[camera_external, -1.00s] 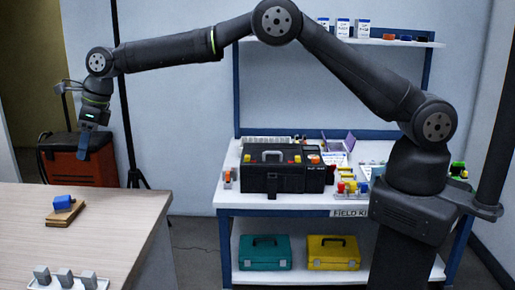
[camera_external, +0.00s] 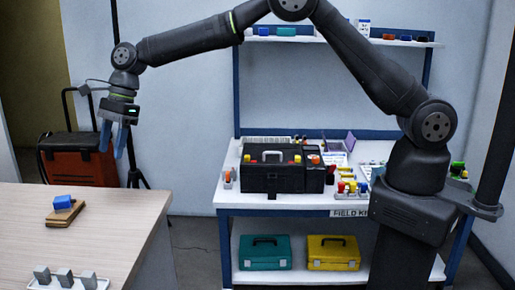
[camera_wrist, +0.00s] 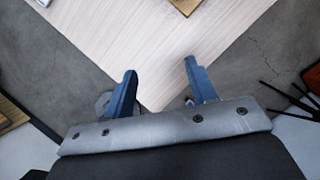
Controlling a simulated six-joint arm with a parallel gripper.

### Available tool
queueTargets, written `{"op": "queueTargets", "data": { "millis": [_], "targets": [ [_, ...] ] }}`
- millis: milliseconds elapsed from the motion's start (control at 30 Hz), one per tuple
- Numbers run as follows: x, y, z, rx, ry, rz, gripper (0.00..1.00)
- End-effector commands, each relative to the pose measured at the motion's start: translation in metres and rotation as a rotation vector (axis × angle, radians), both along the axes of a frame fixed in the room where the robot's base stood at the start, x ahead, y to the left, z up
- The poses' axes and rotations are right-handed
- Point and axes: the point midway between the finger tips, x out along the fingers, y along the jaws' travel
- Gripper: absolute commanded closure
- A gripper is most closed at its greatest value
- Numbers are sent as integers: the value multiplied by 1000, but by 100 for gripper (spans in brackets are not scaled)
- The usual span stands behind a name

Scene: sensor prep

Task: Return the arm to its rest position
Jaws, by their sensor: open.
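My gripper (camera_external: 117,150) hangs from the raised arm at the upper left, pointing down above the far right part of the light wooden table (camera_external: 110,215). Its two blue fingers are apart with nothing between them. In the wrist view my gripper (camera_wrist: 158,75) is also open and empty, with the table's corner (camera_wrist: 160,95) and grey floor beyond the fingers.
On the table, a blue block (camera_external: 63,202) rests on a wooden piece (camera_external: 65,216); grey blocks (camera_external: 64,277) stand in a white tray (camera_external: 92,288). A workbench (camera_external: 226,197) behind carries a black toolbox (camera_external: 273,180). An orange case (camera_external: 80,165) stands beyond the table.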

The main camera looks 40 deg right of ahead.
Motion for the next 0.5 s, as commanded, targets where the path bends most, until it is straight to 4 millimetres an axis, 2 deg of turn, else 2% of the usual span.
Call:
{"op": "queueTargets", "data": {
  "millis": [500],
  "targets": [
    [-47,-20,-4,0,0,394,48]
  ]
}}
